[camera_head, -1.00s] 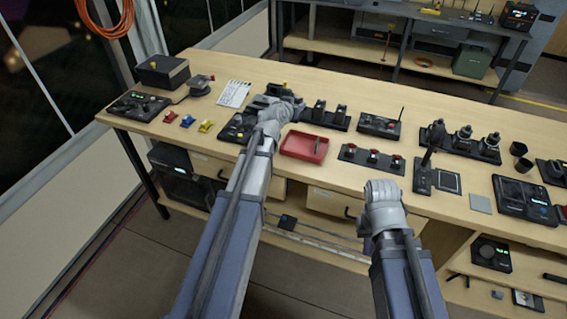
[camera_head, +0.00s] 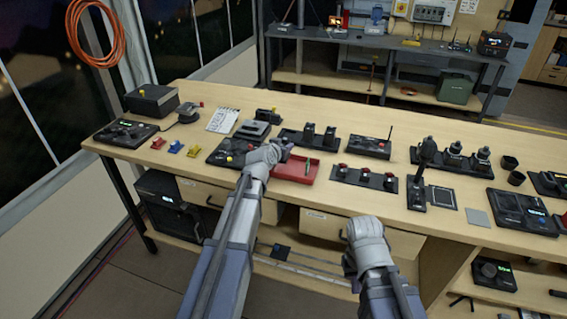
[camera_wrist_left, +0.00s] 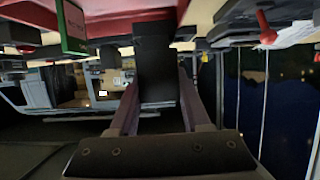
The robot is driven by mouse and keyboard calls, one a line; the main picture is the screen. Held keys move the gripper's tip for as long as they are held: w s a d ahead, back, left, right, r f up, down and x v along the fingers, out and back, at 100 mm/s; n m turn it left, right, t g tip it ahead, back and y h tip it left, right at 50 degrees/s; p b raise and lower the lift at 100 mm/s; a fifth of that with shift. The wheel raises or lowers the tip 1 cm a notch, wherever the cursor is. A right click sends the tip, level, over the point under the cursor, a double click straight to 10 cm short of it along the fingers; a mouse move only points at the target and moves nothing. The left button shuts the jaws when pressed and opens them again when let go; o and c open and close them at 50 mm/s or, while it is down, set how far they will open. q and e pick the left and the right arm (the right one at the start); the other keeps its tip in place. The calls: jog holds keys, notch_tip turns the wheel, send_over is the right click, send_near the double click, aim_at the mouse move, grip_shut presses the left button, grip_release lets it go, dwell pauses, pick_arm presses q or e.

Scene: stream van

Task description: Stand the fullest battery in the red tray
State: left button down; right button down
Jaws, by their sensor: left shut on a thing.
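The red tray (camera_head: 312,170) lies flat on the workbench, near its front edge. A thin dark item lies in it. My left gripper (camera_head: 284,148) is over the tray's left part and hides some of it. In the left wrist view my left gripper (camera_wrist_left: 153,100) is shut on a dark block, the battery (camera_wrist_left: 153,50), with the red tray (camera_wrist_left: 100,15) close by at the top. I cannot tell whether the battery touches the tray. My right gripper (camera_head: 365,232) hangs in front of the bench; its fingers are hidden from view.
A black charger-like unit (camera_head: 225,152) is left of the tray. A switch panel (camera_head: 364,178) is to its right, and a black holder with upright pieces (camera_head: 307,138) is behind. Small red, blue and yellow pieces lie at left. A joystick (camera_head: 417,185) stands further right.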

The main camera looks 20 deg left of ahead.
pick_arm(q)
notch_tip(320, 180, down, 4)
jog(key=b, duration=0.3)
jog(key=shift+r+b, duration=0.15)
jog(key=shift+b, duration=0.15)
jog(key=shift+c, duration=1.8)
grip_release()
